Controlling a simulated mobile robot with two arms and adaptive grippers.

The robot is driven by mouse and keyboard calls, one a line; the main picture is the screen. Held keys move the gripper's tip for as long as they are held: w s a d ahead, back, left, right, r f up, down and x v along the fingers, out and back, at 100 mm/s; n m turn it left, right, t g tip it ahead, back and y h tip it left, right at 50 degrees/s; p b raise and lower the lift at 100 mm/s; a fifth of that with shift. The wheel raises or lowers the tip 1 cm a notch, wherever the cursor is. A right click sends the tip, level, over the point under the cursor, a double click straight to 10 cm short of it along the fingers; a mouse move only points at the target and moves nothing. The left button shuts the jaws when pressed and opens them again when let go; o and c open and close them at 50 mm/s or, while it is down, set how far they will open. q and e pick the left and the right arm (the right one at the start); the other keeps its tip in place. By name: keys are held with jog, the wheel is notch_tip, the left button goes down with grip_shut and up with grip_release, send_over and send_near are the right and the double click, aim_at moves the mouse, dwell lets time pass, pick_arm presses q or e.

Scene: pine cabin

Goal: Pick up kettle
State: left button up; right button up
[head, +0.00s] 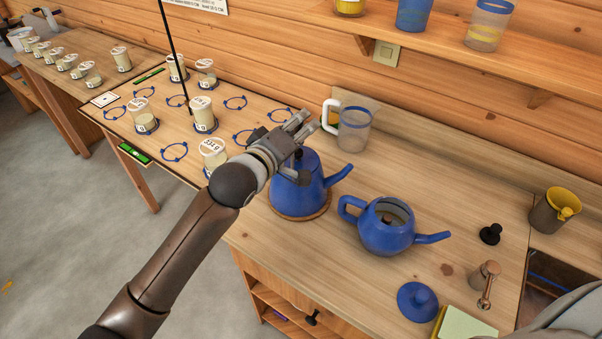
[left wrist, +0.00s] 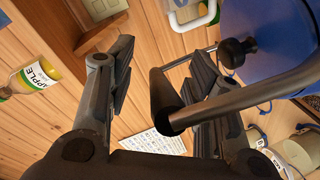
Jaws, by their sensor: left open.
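The blue kettle (head: 292,192) stands on a round wooden mat (head: 304,216) on the counter, its spout pointing right. My left gripper (head: 301,125) is above the kettle and covers part of its top in the head view. In the left wrist view the jaws (left wrist: 165,60) are open, and the dark bar of the kettle's handle (left wrist: 163,96) shows between the two fingers. The kettle's blue body (left wrist: 275,35) and black lid knob (left wrist: 236,52) are beyond, at the right. I cannot tell whether a finger touches the handle. My right gripper is not in view.
A blue teapot (head: 385,238) without its lid stands close right of the kettle; a blue lid (head: 417,302) lies nearer. A clear jug (head: 354,130) stands behind the kettle. Several labelled jars, one (head: 213,156) close by, stand left. A shelf (head: 450,48) runs above.

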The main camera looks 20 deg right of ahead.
pick_arm(q)
grip_shut()
dwell(0.4)
jog(key=shift+r, duration=0.3)
